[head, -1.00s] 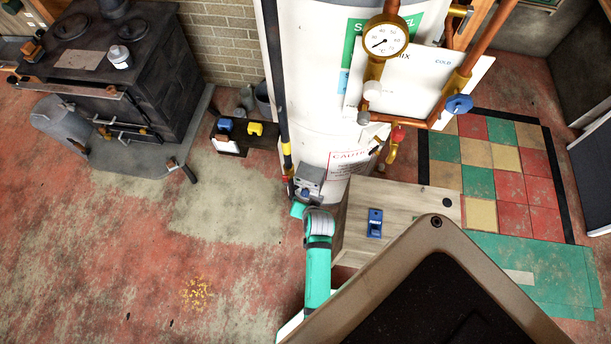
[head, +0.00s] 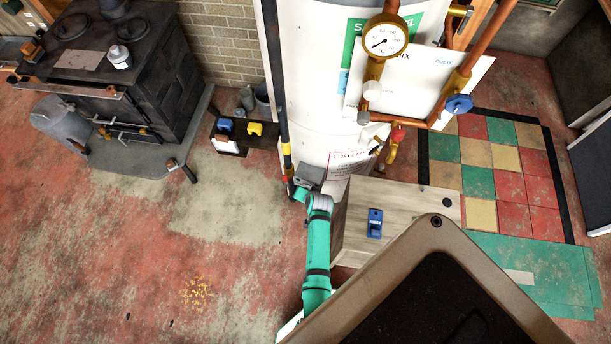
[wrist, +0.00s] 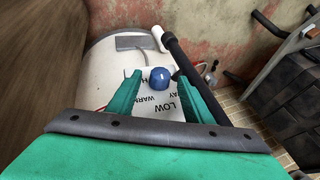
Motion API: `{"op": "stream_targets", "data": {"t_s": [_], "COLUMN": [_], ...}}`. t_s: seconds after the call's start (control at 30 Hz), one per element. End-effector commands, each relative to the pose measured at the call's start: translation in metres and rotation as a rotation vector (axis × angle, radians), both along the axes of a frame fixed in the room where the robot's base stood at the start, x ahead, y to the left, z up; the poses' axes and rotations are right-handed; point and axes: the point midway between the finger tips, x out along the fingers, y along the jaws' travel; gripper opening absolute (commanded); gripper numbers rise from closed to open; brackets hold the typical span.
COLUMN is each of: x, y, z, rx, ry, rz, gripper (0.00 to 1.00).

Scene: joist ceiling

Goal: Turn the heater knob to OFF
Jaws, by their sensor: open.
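The heater is a tall white tank (head: 310,80), and its pale curved side also shows in the wrist view (wrist: 103,62). In the wrist view the blue round heater knob (wrist: 160,77) stands on a white label plate (wrist: 152,106) that reads LOW and WARM, with other words partly hidden. No OFF mark is readable, and I cannot tell where the knob points. My gripper (wrist: 163,88) is open, its green fingers left and right of the knob in the picture; contact is unclear. In the head view my arm hides the knob, beside a grey box (head: 311,172) low on the tank.
A black pipe (wrist: 190,75) runs close to the right finger in the wrist view. A wooden box (head: 410,205) with a blue item (head: 375,223) stands right of my arm. Copper pipes (head: 460,75) hang above. Open floor (head: 130,260) lies to the left.

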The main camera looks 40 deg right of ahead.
Motion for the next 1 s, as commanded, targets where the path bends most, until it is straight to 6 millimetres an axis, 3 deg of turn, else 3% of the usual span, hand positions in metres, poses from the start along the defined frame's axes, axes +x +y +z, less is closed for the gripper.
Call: {"op": "stream_targets", "data": {"t_s": [0.47, 0.63, 1.0], "x": [0.0046, 0.0044, 0.0069], "y": [-0.0023, -0.0022, 0.0001], "z": [-0.0094, -0.0094, -0.0096], "rx": [-0.001, 0.000, -0.043], "ry": [0.000, 0.001, 0.079], "rz": [-0.002, -0.001, 0.006], "gripper": [0.46, 0.05, 0.05]}}
